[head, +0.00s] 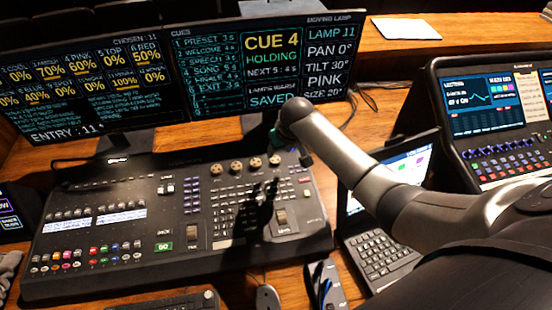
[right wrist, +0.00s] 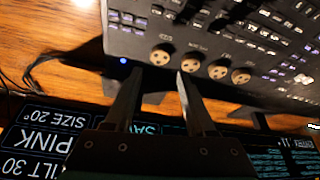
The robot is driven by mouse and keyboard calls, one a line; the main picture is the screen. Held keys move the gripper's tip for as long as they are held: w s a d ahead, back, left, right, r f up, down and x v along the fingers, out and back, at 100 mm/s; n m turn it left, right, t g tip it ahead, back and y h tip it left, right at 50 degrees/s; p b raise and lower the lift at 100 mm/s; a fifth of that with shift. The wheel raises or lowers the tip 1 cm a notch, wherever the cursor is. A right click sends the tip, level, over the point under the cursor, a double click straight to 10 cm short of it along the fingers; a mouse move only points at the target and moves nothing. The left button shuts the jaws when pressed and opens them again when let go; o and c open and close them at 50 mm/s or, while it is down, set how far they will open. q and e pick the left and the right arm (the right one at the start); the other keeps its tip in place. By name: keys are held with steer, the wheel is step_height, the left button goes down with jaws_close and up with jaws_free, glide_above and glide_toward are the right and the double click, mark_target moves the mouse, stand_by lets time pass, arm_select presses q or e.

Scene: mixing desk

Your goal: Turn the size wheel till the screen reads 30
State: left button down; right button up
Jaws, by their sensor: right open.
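The right part of the large screen (head: 326,58) reads "SIZE 20°" at the bottom of its lamp list, under pan 0, tilt 30 and pink. Several round tan wheels stand in a row along the back of the mixing desk; the rightmost wheel (head: 275,160) is the one nearest my right gripper (head: 278,143). In the right wrist view that wheel (right wrist: 160,55) lies just beyond and between the two spread fingertips of my open gripper (right wrist: 164,72). I cannot tell whether they touch it. The wheel labels are too small to read. My left gripper is not in view.
The desk (head: 60,245) carries many keys and faders in front of the wheels. The screens stand close behind my gripper. A laptop (head: 375,250) lies under my right arm, and another console (head: 500,165) stands at the right.

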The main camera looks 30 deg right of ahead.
mark_target(275, 160)
steer(key=shift+b+x, duration=1.25)
steer(key=shift+x, duration=2.55)
steer(key=shift+c, duration=0.3)
jaws_close()
